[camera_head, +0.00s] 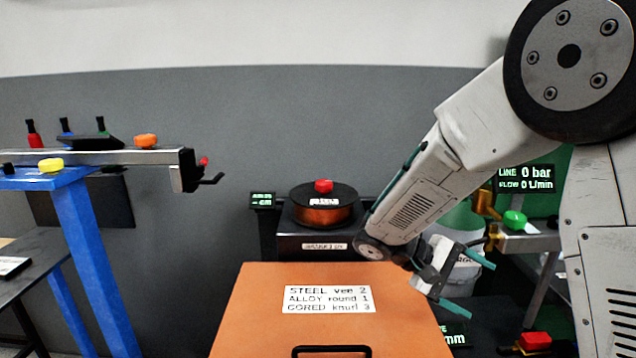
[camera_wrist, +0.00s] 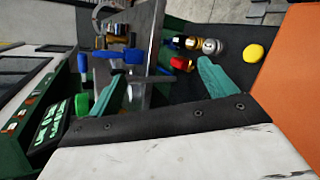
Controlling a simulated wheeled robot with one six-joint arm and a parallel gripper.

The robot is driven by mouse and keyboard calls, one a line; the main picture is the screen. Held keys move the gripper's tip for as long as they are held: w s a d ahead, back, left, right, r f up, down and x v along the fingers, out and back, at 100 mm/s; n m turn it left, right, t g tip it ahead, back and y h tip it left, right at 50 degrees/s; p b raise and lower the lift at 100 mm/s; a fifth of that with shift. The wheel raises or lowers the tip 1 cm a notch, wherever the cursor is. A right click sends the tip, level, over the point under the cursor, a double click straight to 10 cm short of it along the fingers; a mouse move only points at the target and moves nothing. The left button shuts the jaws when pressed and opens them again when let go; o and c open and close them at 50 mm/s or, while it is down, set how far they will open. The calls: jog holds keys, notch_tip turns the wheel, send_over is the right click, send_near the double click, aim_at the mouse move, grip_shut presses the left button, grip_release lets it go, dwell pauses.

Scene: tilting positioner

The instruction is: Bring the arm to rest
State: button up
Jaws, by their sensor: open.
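My gripper (camera_head: 468,283) is at the end of my arm, to the right of the orange box. In the head view its two teal fingers stand apart, with nothing between them. The wrist view also shows my gripper (camera_wrist: 165,85) with its teal fingers spread. Beyond the fingers in that view are a metal plate with blue handles (camera_wrist: 120,55) and several small coloured parts. My arm reaches down from the upper right, bent and held off the surfaces.
An orange box (camera_head: 250,330) with a label and black handle stands in front. A copper-coloured spool (camera_head: 322,214) with a red knob sits behind it. A blue stand (camera_head: 95,260) carries a rail at left. A green knob (camera_head: 514,220) and red block (camera_head: 535,341) are at right.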

jog(key=s+a+r+m+t+y, duration=0.1)
jog(key=s+r+y, duration=0.2)
jog(key=s, duration=0.5)
jog(key=s+a+r+m+t+y, duration=0.1)
jog(key=s+r+t+y, duration=0.1)
jog(key=s+y, duration=0.3)
jog(key=s+a+r+t+y, duration=0.1)
jog(key=s+r+t+y, duration=0.1)
jog(key=s, duration=0.8)
jog(key=shift+s+a+r+m+y, duration=0.15)
jog(key=shift+s+r+m+y, duration=0.25)
jog(key=shift+r+y, duration=0.65)
jog(key=shift+f, duration=0.2)
